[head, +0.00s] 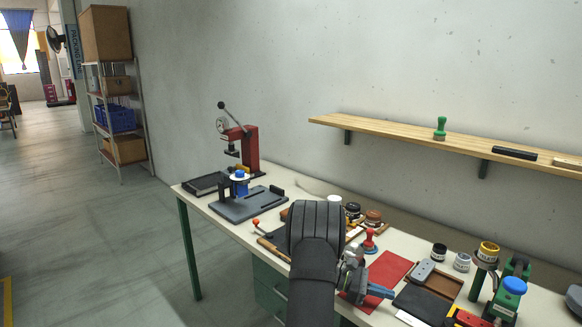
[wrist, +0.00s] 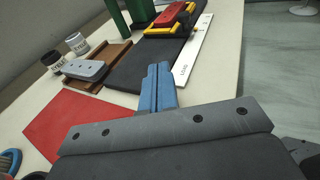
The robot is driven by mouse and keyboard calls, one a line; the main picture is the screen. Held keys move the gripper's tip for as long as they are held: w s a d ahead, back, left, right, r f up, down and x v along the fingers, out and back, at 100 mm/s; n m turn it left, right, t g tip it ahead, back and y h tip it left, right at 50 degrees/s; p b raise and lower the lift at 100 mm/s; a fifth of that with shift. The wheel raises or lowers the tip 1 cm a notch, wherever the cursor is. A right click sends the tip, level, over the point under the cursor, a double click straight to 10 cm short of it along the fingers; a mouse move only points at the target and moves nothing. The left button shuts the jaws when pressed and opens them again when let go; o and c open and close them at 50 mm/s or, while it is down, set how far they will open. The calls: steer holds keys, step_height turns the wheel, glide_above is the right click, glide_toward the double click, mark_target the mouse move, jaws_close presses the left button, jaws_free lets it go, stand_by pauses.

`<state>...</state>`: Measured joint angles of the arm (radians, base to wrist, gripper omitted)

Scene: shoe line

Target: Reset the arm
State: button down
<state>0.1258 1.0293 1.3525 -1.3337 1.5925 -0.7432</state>
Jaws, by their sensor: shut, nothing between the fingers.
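My gripper (head: 381,291) is over the right half of the workbench (head: 399,249) in the head view, beside a red mat (head: 384,268). In the wrist view its two blue fingers (wrist: 158,84) are pressed together with nothing between them. My dark arm hides part of the bench in the head view.
A red press (head: 249,148) and a grey fixture plate (head: 246,206) stand at the bench's left. Jars, a red-handled stamp (head: 369,241) and a wooden tray (head: 437,281) crowd the right. A wooden shelf (head: 400,133) with a green stamp (head: 440,128) hangs on the wall.

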steer(key=v, duration=0.9)
steer(key=shift+w+a, duration=0.1)
steer(key=shift+a, duration=0.1)
steer(key=c, duration=0.8)
jaws_free()
steer(key=o, duration=0.4)
steer(key=shift+d+r, duration=0.2)
steer(key=shift+r, duration=0.05)
steer(key=o, duration=0.4)
steer(key=s+d+r+y, duration=0.2)
steer(key=d+r+y, duration=0.1)
steer(key=r, duration=0.4)
steer(key=shift+s+d+r, duration=0.2)
steer(key=shift+s+d, duration=0.1)
steer(key=shift+d, duration=0.5)
steer(key=s+d+r+t+y, duration=0.1)
steer(key=s+d+r+y, duration=0.15)
steer(key=r, duration=0.35)
steer(key=s+d+r+t+y, duration=0.1)
steer(key=s+d+r+t, duration=0.15)
steer(key=r, duration=0.25)
steer(key=s+x, duration=0.1)
steer(key=x, duration=0.8)
steer(key=shift+s+f+n+g, duration=0.2)
steer(key=shift+f+n+g, duration=0.1)
steer(key=shift+g, duration=0.15)
